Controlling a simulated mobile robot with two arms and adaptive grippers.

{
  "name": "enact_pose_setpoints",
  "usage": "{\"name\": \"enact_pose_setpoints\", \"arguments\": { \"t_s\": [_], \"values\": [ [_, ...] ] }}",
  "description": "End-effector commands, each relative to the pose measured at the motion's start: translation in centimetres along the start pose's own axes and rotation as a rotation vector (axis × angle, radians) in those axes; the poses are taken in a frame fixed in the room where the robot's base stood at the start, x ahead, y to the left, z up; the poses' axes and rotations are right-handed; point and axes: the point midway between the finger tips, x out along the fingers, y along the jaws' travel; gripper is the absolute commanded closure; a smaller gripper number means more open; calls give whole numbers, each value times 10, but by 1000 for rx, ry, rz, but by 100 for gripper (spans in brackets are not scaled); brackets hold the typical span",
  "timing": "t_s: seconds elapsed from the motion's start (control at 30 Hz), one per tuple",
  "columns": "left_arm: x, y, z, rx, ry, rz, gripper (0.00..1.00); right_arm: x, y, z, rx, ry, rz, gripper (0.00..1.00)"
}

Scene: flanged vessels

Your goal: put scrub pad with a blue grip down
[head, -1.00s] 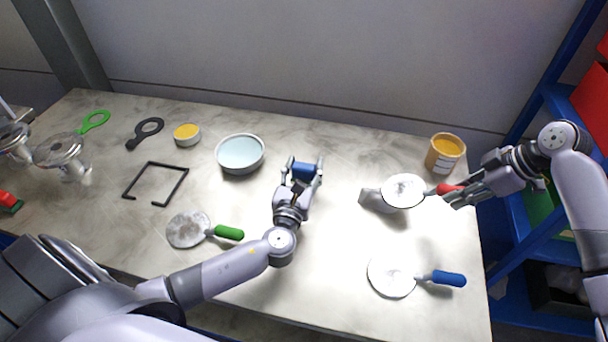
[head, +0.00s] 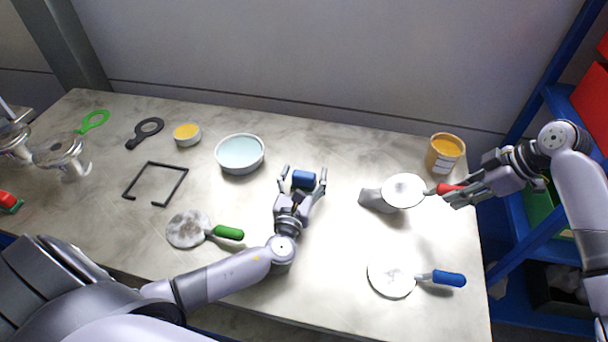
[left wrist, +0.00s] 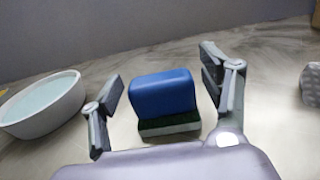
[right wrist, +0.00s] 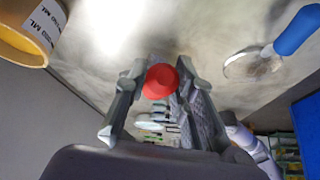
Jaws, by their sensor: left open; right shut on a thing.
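The scrub pad with a blue grip (left wrist: 162,95) stands on the table between the spread fingers of my left gripper (left wrist: 166,100). Its blue block sits on a dark green pad, and gaps show between it and both fingers. In the head view the pad (head: 303,179) shows between the open fingers of my left gripper (head: 303,185). My right gripper (head: 462,192) is shut on the red handle (right wrist: 160,81) of a tool with a round pale disc (head: 404,190). The disc is near a grey piece on the table.
A bowl of pale liquid (head: 240,153) stands left of the pad. A green-handled disc tool (head: 188,229), a blue-handled one (head: 391,278) and a black frame (head: 155,184) lie on the table. An orange jar (head: 445,153) stands at the back right. The table between the pad and the blue-handled tool is clear.

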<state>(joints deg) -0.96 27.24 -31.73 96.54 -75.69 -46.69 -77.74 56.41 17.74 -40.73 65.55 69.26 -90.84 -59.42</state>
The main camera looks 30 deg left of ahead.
Motion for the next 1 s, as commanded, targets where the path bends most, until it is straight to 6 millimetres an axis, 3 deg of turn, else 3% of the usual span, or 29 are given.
{"name": "enact_pose_setpoints", "arguments": {
  "t_s": [0.27, 0.37, 0.7, 1.0],
  "values": [
    [-2, 0, 3, -1, 1, -1, 30, -1, 1, -1, -1, 3, 2, 98],
    [-16, 0, 1, -1, 3, -2, 30, -1, 1, -1, -1, 3, 3, 98],
    [-88, 0, 2, 0, 4, -1, 30, -1, 1, -1, -1, 2, 2, 98],
    [-119, 0, 3, -1, 1, -1, 30, -1, 0, -1, -1, 2, 2, 98]
  ]
}}
